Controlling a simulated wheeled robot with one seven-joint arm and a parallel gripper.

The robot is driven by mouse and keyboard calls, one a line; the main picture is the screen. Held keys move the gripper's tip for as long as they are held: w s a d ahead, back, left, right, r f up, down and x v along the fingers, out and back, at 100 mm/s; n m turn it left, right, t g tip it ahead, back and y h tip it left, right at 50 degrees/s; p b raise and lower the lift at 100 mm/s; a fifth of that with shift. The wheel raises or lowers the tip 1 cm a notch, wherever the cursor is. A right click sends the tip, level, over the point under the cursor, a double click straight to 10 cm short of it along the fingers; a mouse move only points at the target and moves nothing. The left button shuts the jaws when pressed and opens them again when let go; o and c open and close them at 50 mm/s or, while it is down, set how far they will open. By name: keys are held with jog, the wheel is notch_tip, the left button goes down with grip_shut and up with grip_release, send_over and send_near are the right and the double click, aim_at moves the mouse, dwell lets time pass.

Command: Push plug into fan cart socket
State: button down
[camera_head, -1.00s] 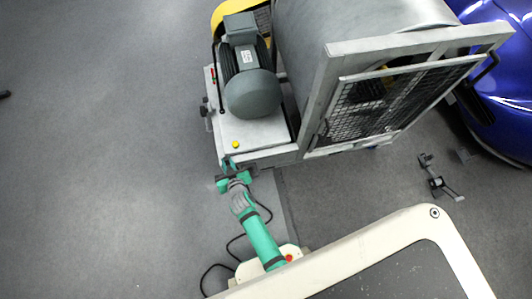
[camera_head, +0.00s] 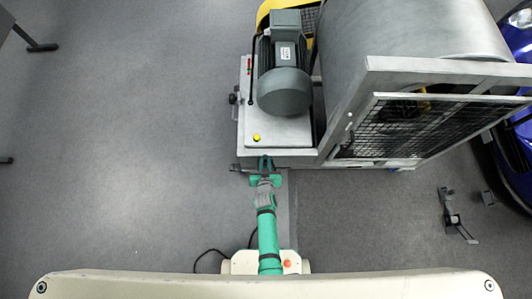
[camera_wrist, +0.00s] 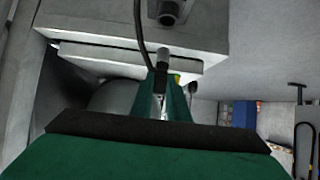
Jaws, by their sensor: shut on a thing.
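The fan cart (camera_head: 275,130) is a grey metal cart carrying a motor and a large drum. My green gripper (camera_head: 265,180) is at the cart's near edge in the head view. In the wrist view my gripper (camera_wrist: 168,88) is shut on a small dark plug (camera_wrist: 161,68). A dark cable (camera_wrist: 139,22) curves upward from beside the plug. The plug is too small to make out in the head view.
The drum's mesh guard frame (camera_head: 440,125) is right of my arm. A dark metal stand (camera_head: 453,215) is on the floor at right, near a blue car (camera_head: 515,150). A black cable (camera_head: 208,256) lies near my base. The floor at left is mostly clear.

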jog(key=shift+f, duration=2.1)
jog(key=shift+f, duration=0.2)
jog(key=shift+f, duration=0.35)
jog(key=shift+f, duration=0.3)
jog(key=shift+f, duration=0.5)
jog(key=c, duration=1.6)
grip_release()
jog(key=shift+s, duration=0.15)
jog(key=v, duration=1)
jog(key=shift+s+r, duration=0.25)
